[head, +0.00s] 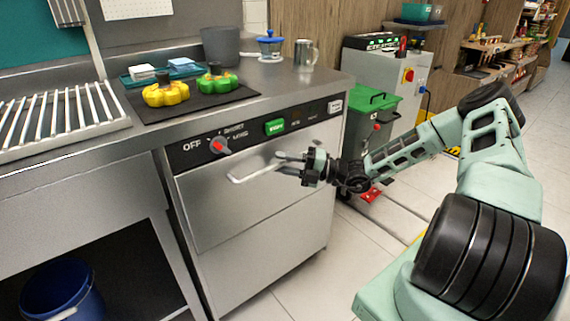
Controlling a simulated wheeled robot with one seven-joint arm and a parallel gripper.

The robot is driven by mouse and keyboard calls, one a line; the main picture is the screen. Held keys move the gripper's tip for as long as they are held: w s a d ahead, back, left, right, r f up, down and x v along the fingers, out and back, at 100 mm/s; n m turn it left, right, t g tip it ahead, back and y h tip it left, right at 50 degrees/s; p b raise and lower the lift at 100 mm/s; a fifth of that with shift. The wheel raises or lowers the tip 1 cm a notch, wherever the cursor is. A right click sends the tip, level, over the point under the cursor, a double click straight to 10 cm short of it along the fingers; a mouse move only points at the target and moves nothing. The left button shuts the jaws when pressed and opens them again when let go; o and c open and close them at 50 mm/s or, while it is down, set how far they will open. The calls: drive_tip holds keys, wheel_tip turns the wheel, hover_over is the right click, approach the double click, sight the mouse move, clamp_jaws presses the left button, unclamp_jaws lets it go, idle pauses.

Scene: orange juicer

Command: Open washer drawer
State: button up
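The steel washer (262,235) stands under the counter, with a control strip along its top. Its drawer front (235,208) looks closed, flush with the body. A pale bar handle (248,174) sticks out from the upper part of the front. My gripper (284,163) is at the right end of this handle, with its fingers pointing left toward the front. The two fingers look spread apart, one above the other. The handle's right end is partly hidden by the fingers, and I cannot tell whether they touch it.
A red-marked knob (219,146) and a green display (275,127) sit above the drawer. Yellow (166,93) and green (217,82) items lie on a dark mat. A green-lidded bin (372,102) stands right of the washer. The floor (300,275) in front is clear.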

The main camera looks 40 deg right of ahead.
clamp_jaws()
drive_tip(key=shift+s, duration=0.1)
